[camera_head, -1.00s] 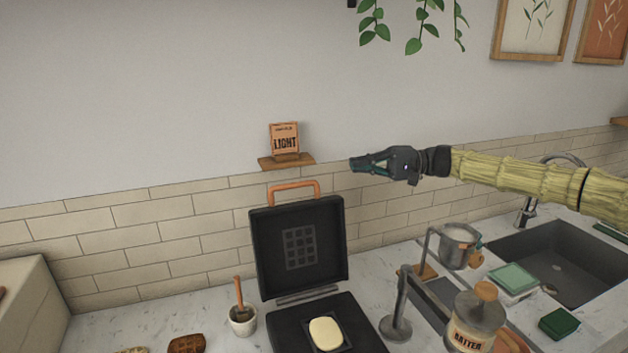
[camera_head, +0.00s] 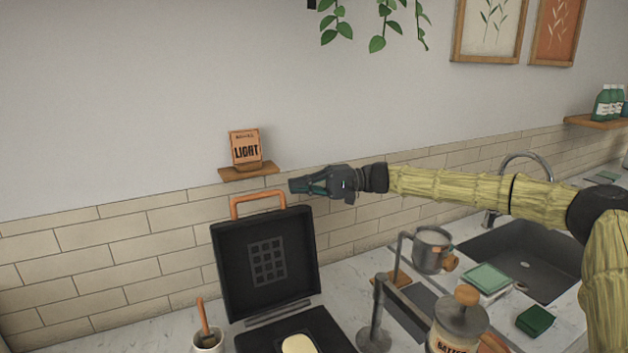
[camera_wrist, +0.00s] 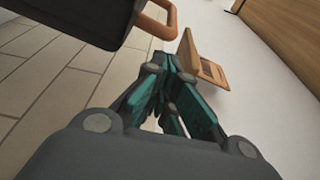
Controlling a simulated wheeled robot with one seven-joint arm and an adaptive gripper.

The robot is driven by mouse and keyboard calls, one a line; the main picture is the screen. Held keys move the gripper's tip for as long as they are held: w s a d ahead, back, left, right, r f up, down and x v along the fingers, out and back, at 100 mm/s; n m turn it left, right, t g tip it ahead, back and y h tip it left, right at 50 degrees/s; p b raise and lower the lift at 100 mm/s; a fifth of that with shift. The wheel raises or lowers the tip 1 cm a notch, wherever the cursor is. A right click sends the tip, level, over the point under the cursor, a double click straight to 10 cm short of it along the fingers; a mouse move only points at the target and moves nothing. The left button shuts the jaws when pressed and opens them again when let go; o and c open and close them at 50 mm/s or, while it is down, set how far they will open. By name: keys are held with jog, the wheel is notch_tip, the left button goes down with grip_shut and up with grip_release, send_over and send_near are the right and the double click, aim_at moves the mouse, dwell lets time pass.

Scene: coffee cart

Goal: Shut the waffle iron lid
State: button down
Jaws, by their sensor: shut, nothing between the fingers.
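The waffle iron stands open on the counter, its black lid (camera_head: 264,262) upright with an orange handle (camera_head: 258,196) along the top edge. Pale batter (camera_head: 298,344) lies on its lower plate (camera_head: 322,338), partly cut off by the frame. My gripper (camera_head: 292,186) is shut and empty, pointing left, just right of the handle and slightly above it in the head view. In the wrist view the shut fingers (camera_wrist: 172,68) are below and right of the handle (camera_wrist: 155,22), with a visible gap. A corner of the lid (camera_wrist: 85,20) shows there at upper left.
A small wall shelf (camera_head: 249,171) with a LIGHT box (camera_head: 245,147) is behind the handle. A brush cup (camera_head: 207,341) stands left of the iron.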

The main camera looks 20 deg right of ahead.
jog(key=shift+w+a+p, duration=0.1)
jog(key=shift+a+p, duration=0.45)
jog(key=shift+a, duration=1.35)
